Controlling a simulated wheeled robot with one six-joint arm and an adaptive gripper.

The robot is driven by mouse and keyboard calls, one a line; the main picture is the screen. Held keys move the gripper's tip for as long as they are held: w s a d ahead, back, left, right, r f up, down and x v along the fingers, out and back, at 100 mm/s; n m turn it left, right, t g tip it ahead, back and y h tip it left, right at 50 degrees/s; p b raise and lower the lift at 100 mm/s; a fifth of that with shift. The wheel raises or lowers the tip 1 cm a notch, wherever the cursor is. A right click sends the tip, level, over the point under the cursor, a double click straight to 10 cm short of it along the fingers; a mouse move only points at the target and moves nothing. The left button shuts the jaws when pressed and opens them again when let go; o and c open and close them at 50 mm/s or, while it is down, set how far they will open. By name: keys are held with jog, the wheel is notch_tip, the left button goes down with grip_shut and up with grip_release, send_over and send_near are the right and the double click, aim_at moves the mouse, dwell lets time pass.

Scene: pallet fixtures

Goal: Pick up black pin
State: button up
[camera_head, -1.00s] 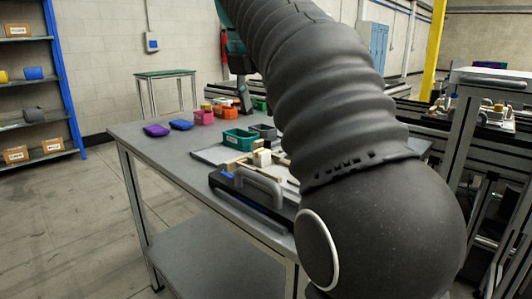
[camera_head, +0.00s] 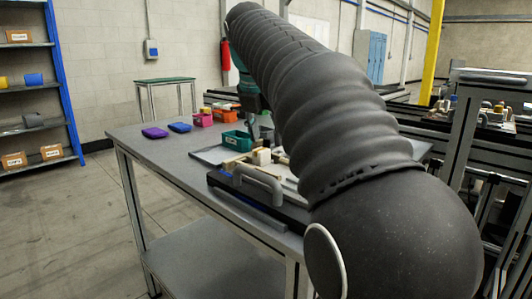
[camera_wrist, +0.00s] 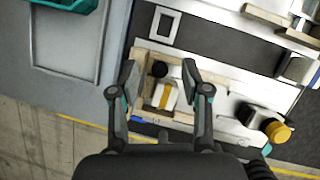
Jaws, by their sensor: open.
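The black pin (camera_wrist: 159,69) shows in the wrist view as a small round dark top on a light wooden fixture. It stands just above a white block with a yellow stripe (camera_wrist: 163,97). My gripper (camera_wrist: 161,75) is open, with one finger on each side of the pin and a visible gap to both. It is empty. The height of the fingertips over the pin cannot be told. In the head view my arm hides most of the gripper, and I cannot make out the pin. The white block (camera_head: 262,156) shows there on the workbench.
A teal bin (camera_head: 237,140) stands behind the fixture, with purple, blue, pink and orange bins farther back on the workbench (camera_head: 168,160). A grey handle (camera_head: 258,184) rises at the bench's front edge. A yellow-capped cylinder (camera_wrist: 276,131) lies right of my gripper in the wrist view.

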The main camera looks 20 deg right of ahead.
grip_shut()
jog(key=shift+r, duration=0.1)
